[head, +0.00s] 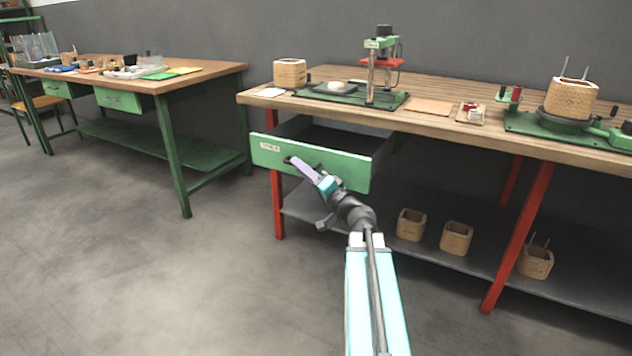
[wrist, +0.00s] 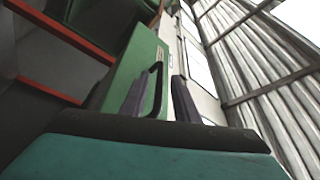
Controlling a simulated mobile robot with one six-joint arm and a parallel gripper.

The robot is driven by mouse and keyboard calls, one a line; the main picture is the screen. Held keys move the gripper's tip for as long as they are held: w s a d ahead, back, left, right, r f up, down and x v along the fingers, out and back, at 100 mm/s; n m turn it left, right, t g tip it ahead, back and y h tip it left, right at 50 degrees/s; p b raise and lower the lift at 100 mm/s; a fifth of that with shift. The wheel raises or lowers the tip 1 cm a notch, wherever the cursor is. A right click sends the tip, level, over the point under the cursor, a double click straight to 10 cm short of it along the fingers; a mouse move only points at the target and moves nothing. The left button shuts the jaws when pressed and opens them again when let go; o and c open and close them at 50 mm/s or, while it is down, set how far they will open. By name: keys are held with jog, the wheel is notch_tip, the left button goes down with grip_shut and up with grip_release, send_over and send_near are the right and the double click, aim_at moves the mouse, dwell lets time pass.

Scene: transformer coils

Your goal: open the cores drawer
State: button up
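The green drawer (head: 310,161) under the right bench is pulled well out, and its dark inside shows behind the front. A small white label (head: 270,147) sits on its left part, too small to read surely. My gripper (head: 303,168) is at the middle of the drawer front. In the wrist view the green front (wrist: 135,62) carries a black looped handle (wrist: 158,90). My gripper's two grey fingers (wrist: 160,98) stand apart with a gap between them, and the handle shows in that gap. Firm contact with the handle cannot be seen.
The wooden bench (head: 450,95) bears a green press (head: 380,65), a winder (head: 560,125) and a wooden core (head: 290,72). Several cores stand on its lower shelf (head: 390,228). Another green bench (head: 170,75) stands at left. The floor in front is clear.

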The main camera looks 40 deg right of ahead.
jog(key=p+v, duration=0.3)
jog(key=v, duration=0.2)
jog(key=shift+s+d, duration=0.1)
jog(key=shift+s, duration=0.1)
jog(key=shift+s+p, duration=0.1)
jog(key=shift+p, duration=0.55)
jog(key=p+v, duration=0.2)
jog(key=p, duration=0.6)
jog(key=shift+s, duration=0.1)
jog(key=shift+p+v, duration=2.5)
jog(key=shift+v, duration=0.3)
